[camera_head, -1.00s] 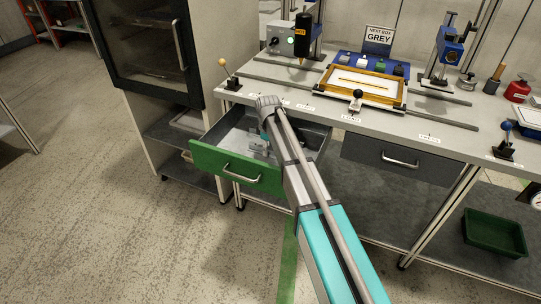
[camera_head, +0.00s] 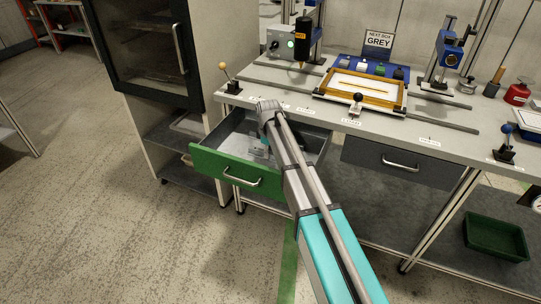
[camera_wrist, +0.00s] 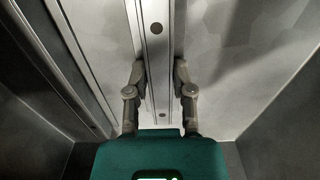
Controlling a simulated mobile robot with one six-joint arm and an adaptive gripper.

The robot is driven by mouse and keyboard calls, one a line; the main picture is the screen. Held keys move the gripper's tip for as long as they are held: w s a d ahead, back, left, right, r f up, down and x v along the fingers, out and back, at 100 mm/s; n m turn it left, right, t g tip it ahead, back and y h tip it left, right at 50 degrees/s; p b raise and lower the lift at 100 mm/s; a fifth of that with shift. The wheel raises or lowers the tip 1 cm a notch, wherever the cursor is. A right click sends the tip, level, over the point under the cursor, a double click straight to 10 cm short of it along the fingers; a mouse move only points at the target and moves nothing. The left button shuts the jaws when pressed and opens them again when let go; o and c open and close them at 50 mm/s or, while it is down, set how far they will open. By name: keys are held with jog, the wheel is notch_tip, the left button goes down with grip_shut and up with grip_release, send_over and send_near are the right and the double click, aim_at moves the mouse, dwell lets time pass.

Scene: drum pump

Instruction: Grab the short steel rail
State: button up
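A flat steel rail with dark holes (camera_wrist: 157,50) lies in the drawer in the wrist view, running from the top of the picture down between my fingers. My gripper (camera_wrist: 160,75) is spread, with one finger on each side of this rail; a narrow gap seems to show at the fingertips. A second grey rail (camera_wrist: 78,65) lies slanted to the left. In the head view my gripper (camera_head: 262,146) is down inside the open green-fronted drawer (camera_head: 240,172), mostly hidden by my wrist.
The drawer walls (camera_wrist: 290,115) stand close on both sides. The workbench (camera_head: 300,98) is above and behind the drawer, with a yellow-framed fixture (camera_head: 362,88) on it. A knobbed lever (camera_head: 229,78) stands at the bench's left end. A closed grey drawer (camera_head: 395,162) is to the right.

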grip_shut()
jog(key=shift+r, duration=0.1)
jog(key=shift+r+p, duration=0.9)
jog(key=shift+p, duration=0.15)
jog(key=s+d+r+p, duration=0.3)
jog(key=s+r+p, duration=0.8)
jog(key=s, duration=0.2)
jog(key=shift+s, duration=0.35)
